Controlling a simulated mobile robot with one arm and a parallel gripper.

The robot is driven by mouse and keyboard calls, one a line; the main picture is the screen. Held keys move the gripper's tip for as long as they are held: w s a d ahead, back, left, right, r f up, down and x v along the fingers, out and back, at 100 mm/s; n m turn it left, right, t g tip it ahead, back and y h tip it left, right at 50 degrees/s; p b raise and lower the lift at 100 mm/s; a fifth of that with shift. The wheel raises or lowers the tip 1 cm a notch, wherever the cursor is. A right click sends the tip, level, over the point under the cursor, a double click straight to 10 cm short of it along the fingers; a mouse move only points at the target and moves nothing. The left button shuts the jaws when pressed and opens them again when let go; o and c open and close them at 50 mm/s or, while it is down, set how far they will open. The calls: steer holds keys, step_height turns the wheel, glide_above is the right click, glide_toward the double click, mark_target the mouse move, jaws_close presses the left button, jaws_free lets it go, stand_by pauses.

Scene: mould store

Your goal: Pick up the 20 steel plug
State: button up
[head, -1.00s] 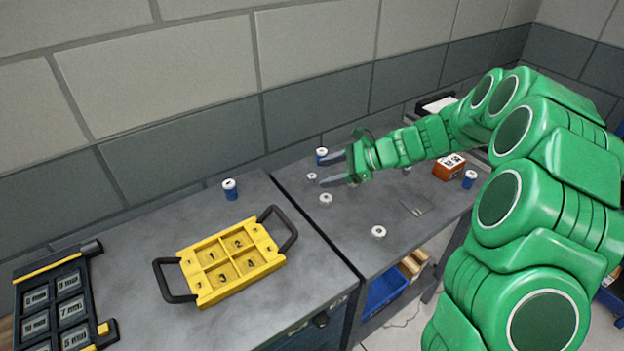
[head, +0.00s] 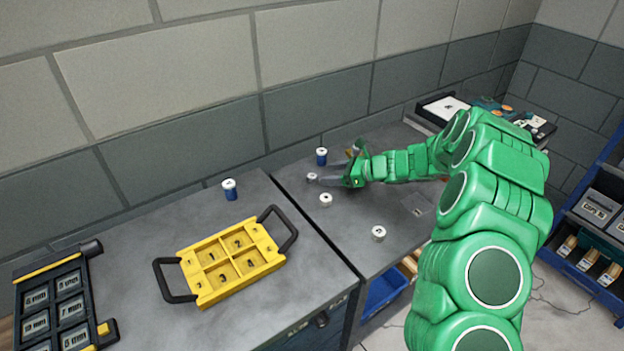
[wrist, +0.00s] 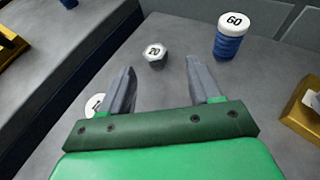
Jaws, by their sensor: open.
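The 20 steel plug (wrist: 155,56) is a small hexagonal metal piece with a white top marked 20. It stands upright on the grey bench, just beyond and between my fingertips in the wrist view. In the head view it is the small plug (head: 312,177) near the bench's left edge. My gripper (wrist: 160,68) is open and empty, its fingers pointing toward the plug with a small gap left. In the head view my gripper (head: 328,175) is low over the bench, just right of the plug.
A blue plug marked 60 (wrist: 229,38) stands beyond my right finger. Another white-topped plug (wrist: 95,104) is close beside my left finger. A further plug (head: 378,233) stands nearer the front. A yellow tray (head: 205,297) with handles lies on the left bench, beside another blue plug (head: 230,189).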

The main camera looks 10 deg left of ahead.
mark_target(316, 177)
steer(key=shift+s+x, duration=0.2)
steer(key=shift+x, duration=1.15)
steer(key=shift+s+x, duration=0.15)
steer(key=shift+x, duration=1.15)
jaws_close()
